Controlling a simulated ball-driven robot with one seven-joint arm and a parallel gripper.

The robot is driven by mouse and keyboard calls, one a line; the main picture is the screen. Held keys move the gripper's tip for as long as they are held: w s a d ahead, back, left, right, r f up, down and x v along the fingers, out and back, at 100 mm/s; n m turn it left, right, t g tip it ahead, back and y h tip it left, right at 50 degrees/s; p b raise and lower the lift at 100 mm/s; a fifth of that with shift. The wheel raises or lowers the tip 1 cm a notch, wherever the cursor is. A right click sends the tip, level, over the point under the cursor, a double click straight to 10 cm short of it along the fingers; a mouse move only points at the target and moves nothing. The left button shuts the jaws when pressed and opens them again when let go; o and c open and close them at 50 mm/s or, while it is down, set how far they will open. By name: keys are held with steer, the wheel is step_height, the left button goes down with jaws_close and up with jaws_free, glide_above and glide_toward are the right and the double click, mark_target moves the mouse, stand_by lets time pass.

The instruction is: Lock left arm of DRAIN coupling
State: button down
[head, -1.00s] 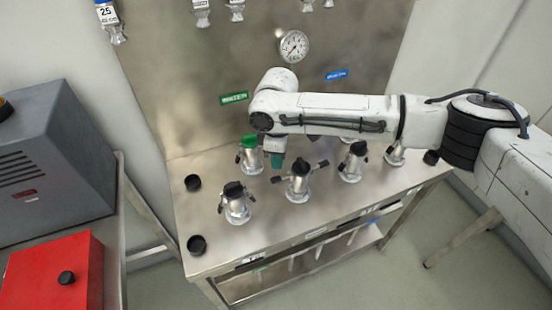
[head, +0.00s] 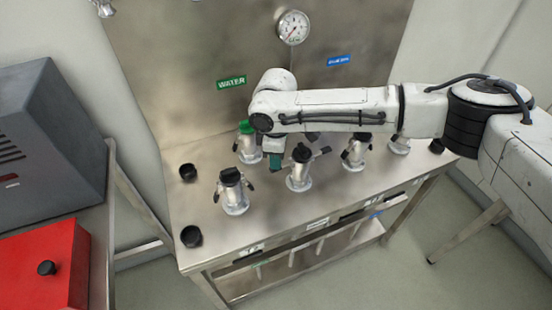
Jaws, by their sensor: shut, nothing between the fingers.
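Several steel couplings with dark caps stand on the steel bench. The front-left coupling (head: 234,194) has short dark arms close to its sides. The middle coupling (head: 299,173) has its right arm sticking out; its left arm is not clearly visible. A green-capped coupling (head: 247,147) stands behind, and another coupling (head: 355,153) is on the right. I cannot read which one is DRAIN. My gripper (head: 276,161), with teal fingertips, points down just left of the middle coupling's top. It is shut and empty; contact cannot be told.
Black round caps (head: 188,172) lie on the bench's left side. A gauge (head: 293,27) and a green WATER label (head: 231,83) are on the back panel. A red box (head: 45,262) and a grey cabinet (head: 42,150) stand left.

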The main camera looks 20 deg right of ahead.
steer(key=shift+f+b, duration=1.4)
steer(key=shift+b, duration=0.2)
steer(key=shift+d+f, duration=0.3)
steer(key=shift+f, duration=0.6)
steer(key=shift+a+r+p, duration=0.6)
steer(key=shift+r+p, duration=0.05)
steer(key=shift+p, duration=0.3)
step_height(320, 180, up, 6)
steer(key=p, duration=0.6)
